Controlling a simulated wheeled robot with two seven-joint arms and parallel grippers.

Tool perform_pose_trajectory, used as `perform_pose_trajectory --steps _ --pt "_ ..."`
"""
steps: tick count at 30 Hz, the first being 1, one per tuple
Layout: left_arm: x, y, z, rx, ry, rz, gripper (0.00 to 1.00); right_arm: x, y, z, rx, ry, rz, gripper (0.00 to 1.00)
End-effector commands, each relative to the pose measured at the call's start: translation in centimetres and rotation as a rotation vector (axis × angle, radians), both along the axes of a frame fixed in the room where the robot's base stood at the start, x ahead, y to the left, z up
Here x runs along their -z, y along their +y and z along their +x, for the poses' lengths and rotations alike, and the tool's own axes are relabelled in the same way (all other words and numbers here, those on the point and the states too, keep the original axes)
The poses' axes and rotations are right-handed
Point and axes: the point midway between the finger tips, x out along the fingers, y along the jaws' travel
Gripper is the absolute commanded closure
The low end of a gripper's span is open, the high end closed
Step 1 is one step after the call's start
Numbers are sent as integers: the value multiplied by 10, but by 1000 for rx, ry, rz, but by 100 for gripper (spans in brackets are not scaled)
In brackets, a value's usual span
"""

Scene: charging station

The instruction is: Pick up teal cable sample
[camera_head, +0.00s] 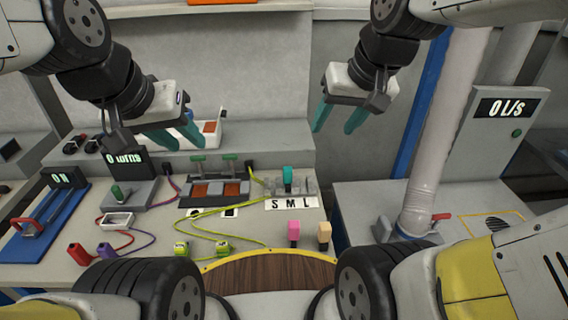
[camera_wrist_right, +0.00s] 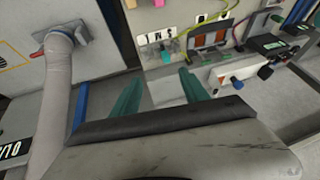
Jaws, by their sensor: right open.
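The teal cable sample (camera_head: 287,175) stands upright at the holder marked S M L (camera_head: 292,203), near the middle of the bench. In the right wrist view it is a small teal block (camera_wrist_right: 166,57) beyond the fingertips. My right gripper (camera_head: 338,124) is open and empty, above and to the right of the sample, clearly apart from it. Its two teal fingers also show in the wrist view (camera_wrist_right: 159,77). My left gripper (camera_head: 186,145) hangs over the left part of the bench, its fingers apart and nothing visible between them.
A pink sample (camera_head: 293,231) and a tan sample (camera_head: 324,234) stand in front of the holder. Yellow-green connectors (camera_head: 181,248) and cables lie to the left. A thick grey hose (camera_head: 440,140) rises on the right. A gap separates the bench from the right cabinet.

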Motion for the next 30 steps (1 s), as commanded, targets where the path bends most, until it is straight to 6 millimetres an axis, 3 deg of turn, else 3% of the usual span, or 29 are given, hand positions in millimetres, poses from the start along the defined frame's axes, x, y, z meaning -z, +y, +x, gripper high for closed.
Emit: perform_pose_trajectory --steps 1,8,15,21,30 --pt "0 0 0 0 0 0 64 7 4 18 -1 44 -7 47" --pt "0 0 0 0 0 0 64 50 22 92 15 193 -46 47" --pt "0 0 0 0 0 0 64 126 49 157 29 338 -106 47" --pt "0 0 0 0 0 0 64 188 67 187 38 421 -152 47" --pt "0 0 0 0 0 0 64 226 74 196 43 453 -170 47"
